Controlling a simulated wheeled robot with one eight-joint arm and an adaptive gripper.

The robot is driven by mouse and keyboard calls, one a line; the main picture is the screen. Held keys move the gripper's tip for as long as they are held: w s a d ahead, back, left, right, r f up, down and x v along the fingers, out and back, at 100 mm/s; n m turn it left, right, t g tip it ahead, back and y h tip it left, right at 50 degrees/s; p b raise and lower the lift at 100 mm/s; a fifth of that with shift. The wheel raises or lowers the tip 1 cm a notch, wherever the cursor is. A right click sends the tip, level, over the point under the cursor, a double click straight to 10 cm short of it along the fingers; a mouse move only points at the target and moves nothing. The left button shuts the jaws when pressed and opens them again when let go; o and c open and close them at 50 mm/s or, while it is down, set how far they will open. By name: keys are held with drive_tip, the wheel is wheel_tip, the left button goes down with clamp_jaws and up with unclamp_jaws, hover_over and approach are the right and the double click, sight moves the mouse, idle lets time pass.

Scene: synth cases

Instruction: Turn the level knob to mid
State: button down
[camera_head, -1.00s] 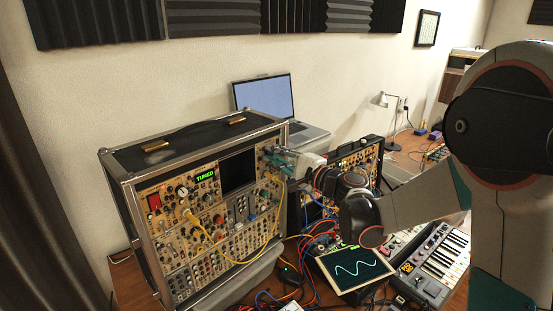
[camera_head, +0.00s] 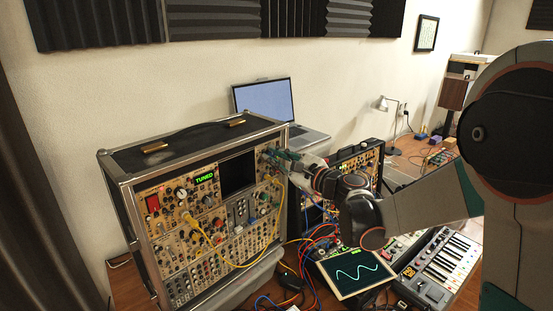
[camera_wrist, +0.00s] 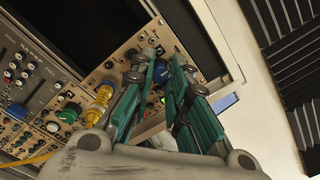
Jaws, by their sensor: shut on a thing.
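The modular synth case (camera_head: 135,160) stands at the left with its panel of knobs, jacks and cables facing right. My gripper (camera_head: 270,154) is at the upper right of this panel, right of the dark screen. In the wrist view, the green fingers of my gripper (camera_wrist: 161,60) reach the beige panel (camera_wrist: 120,62) and are shut on a small knob there. The fingers mostly hide the knob, so its pointer and label cannot be read. I take it to be the level knob.
A yellow plug (camera_wrist: 98,104) with its cable and a green knob (camera_wrist: 69,113) sit close to the fingers. A green TUNED display (camera_head: 206,178) is lit. A laptop (camera_head: 265,100) stands behind the case. A tilted screen (camera_head: 357,271) shows a wave, and a keyboard (camera_head: 445,262) lies at right.

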idle(0.4)
drive_tip(key=c, duration=1.5)
unclamp_jaws()
drive_tip(key=v, duration=1.2)
